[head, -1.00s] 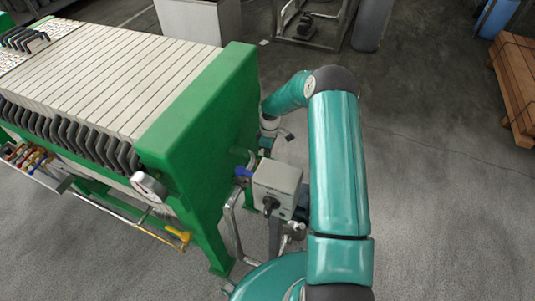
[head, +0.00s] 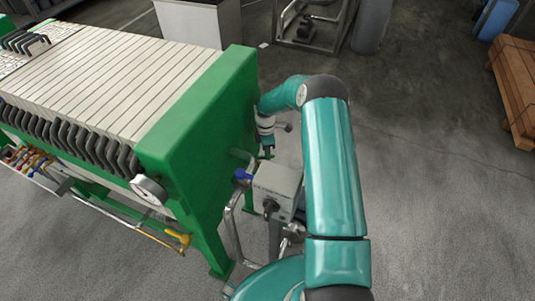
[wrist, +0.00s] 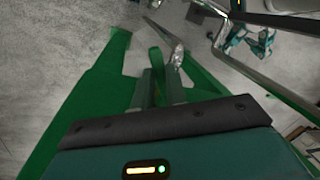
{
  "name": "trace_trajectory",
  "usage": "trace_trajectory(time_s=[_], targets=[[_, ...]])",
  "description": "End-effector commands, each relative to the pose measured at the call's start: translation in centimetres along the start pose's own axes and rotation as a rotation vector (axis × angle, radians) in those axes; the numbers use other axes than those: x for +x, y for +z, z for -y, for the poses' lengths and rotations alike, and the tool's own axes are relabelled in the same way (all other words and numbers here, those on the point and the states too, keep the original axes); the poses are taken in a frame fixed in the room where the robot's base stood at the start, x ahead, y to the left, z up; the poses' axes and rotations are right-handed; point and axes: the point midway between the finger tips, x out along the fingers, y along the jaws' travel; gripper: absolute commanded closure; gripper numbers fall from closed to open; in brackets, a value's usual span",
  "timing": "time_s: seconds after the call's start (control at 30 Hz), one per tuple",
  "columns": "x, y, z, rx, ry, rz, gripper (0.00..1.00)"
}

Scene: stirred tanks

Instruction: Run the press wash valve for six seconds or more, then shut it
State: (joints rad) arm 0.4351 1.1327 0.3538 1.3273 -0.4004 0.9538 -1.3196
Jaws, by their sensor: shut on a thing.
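In the head view my gripper (head: 267,152) is beside the green end plate (head: 203,130) of the press, behind a grey box. In the wrist view my gripper (wrist: 159,90) is shut on a narrow green lever (wrist: 156,60), which shows between and beyond the fingers. A shiny metal fitting (wrist: 177,53) is just right of the lever. The fingers partly hide the lever, and I cannot read any label on it. A blue handle (head: 243,174) sits on the pipework near the grey box, apart from my gripper.
The grey control box (head: 276,183) with a black knob and bent metal pipes (head: 232,225) stand close to my arm. A gauge (head: 149,190) and a yellow handle (head: 178,238) are on the press. A wooden stack (head: 517,90) is far right; the floor between is clear.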

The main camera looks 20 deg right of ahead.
Motion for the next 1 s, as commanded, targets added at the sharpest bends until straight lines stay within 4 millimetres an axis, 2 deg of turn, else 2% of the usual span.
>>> trace_trajectory(time_s=[0.27, 0.67, 0.7, 0.8, 1.0], targets=[[-0.14, -0.11, -0.48, -0.084, 0.001, 0.017, 1.00], [-0.17, -0.11, -0.54, -0.092, 0.002, 0.018, 1.00], [-0.18, -0.11, -0.54, -0.092, 0.002, 0.018, 0.82], [-0.16, -0.10, -0.53, -0.092, 0.002, 0.018, 0.64], [-0.13, -0.09, -0.52, -0.092, 0.001, 0.018, 0.64]])
